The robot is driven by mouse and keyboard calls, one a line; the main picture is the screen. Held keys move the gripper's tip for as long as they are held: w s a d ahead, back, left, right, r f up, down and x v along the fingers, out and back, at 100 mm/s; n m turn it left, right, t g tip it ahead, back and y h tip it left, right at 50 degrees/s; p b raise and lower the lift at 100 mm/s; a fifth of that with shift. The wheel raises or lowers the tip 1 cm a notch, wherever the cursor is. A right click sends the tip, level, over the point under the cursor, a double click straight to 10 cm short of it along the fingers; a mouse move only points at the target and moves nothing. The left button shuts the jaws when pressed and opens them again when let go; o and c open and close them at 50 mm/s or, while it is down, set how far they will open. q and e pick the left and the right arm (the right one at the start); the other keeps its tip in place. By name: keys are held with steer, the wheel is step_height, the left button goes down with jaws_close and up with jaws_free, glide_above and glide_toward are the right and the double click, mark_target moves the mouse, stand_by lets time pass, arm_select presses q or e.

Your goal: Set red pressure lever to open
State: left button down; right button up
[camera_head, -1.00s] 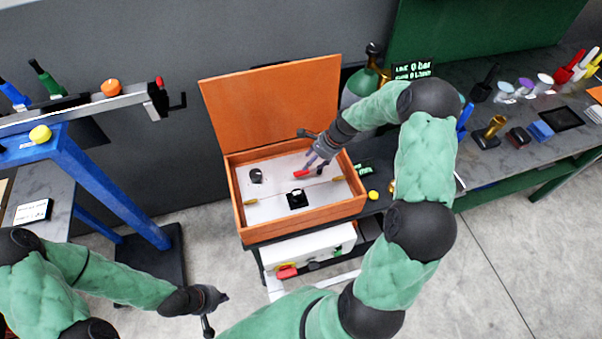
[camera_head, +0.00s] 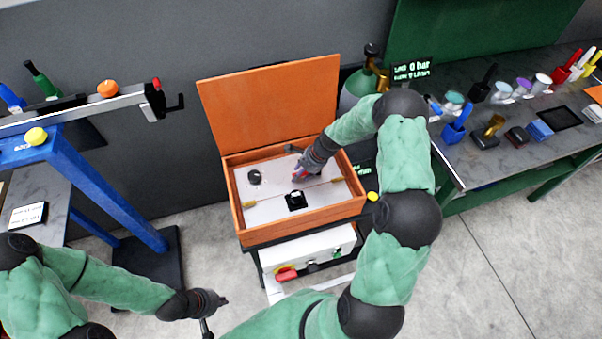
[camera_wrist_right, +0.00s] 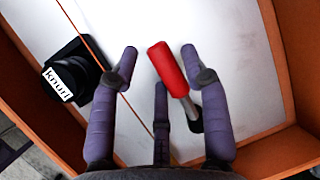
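The red lever (camera_wrist_right: 167,68) has a red grip on a metal rod and stands on the white panel (camera_wrist_right: 235,50) inside an open orange box. In the right wrist view its grip lies between my right gripper's spread purple fingers (camera_wrist_right: 159,62), nearest the right finger; I cannot tell whether they touch. In the head view the right gripper (camera_head: 303,173) is down inside the box and largely hides the lever (camera_head: 296,178). My left gripper (camera_head: 217,303) hangs at the lower left, away from the box; its finger opening is unclear.
A black knob (camera_head: 296,200) with a label and a round black dial (camera_head: 254,177) sit on the panel. The orange box (camera_head: 238,222) has raised walls and an upright lid (camera_head: 265,100). A red handle (camera_head: 287,274) is on the white unit below. A blue frame (camera_head: 100,185) stands left.

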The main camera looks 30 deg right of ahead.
jaws_close()
steer(key=shift+w+d+r+m+t+h+p, duration=0.15)
steer(key=shift+w+m+t+h+p, duration=0.15)
steer(key=shift+w+m+p, duration=0.55)
steer(key=w+m+h+p, duration=0.1)
steer(key=m+p, duration=0.1)
steer(key=p, duration=0.1)
steer(key=w+d+m+p, duration=0.1)
steer(key=m+p, duration=0.2)
steer(key=w+d+m+t+h+p, duration=0.1)
steer(key=m+p, duration=0.1)
steer(key=p, duration=0.1)
steer(key=shift+w+d+r+m+h, duration=0.1)
steer(key=shift+d+m+h, duration=0.05)
steer(key=shift+m+h, duration=0.15)
steer(key=shift+w+d+m+h+p, duration=0.4)
steer(key=shift+d+m+h+p, duration=0.25)
steer(key=shift+m, duration=0.5)
steer(key=shift+w+d+f+m+h+p, duration=0.15)
steer(key=shift+d+m+h, duration=0.1)
steer(key=shift+d+m, duration=0.25)
steer(key=shift+w+d+f+m+h+p, duration=0.15)
steer(key=shift+d+m+h, duration=0.1)
steer(key=shift+m, duration=0.45)
steer(key=shift+r, duration=0.1)
